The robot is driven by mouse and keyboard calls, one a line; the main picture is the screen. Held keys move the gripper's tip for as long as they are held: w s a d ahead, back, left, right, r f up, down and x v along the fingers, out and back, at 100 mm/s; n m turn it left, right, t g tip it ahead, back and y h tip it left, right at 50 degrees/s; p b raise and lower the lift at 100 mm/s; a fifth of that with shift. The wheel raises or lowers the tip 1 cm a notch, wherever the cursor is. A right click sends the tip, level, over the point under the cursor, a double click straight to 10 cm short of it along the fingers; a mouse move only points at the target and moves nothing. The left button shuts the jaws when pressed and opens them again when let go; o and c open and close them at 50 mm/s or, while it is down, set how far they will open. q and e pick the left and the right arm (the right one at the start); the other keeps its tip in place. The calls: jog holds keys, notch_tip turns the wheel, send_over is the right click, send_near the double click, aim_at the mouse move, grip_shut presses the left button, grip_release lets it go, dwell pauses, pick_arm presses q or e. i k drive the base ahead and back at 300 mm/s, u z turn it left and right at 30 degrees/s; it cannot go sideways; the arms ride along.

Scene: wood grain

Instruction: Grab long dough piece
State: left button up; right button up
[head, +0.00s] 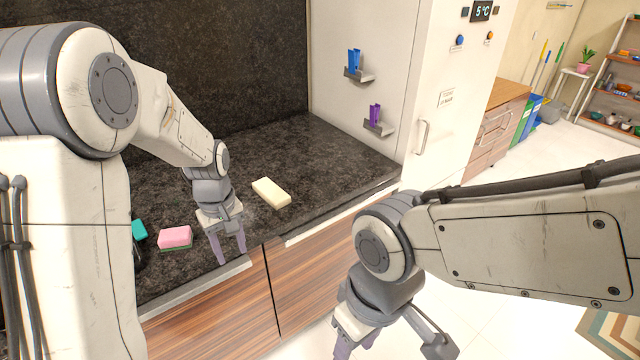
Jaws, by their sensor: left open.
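The long dough piece (271,192) looks like a pale cream bar. It lies flat on the dark speckled counter, near its front edge. My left gripper (230,250) is open and empty, pointing down at the counter's front edge, to the left of and nearer than the dough piece, apart from it. My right gripper (356,346) is low at the bottom of the view, in front of the cabinets and below counter height. Its fingertips are cut off by the frame, so its opening cannot be told.
A pink sponge (175,237) with a green underside lies left of my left gripper. A teal item (139,230) is partly hidden by my arm. Wall holders with a blue item (354,61) and a purple item (374,115) hang right. The counter behind the dough is clear.

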aim_at(276, 197)
jog(key=z, duration=0.3)
jog(key=i, duration=1.2)
jog(key=u, duration=0.4)
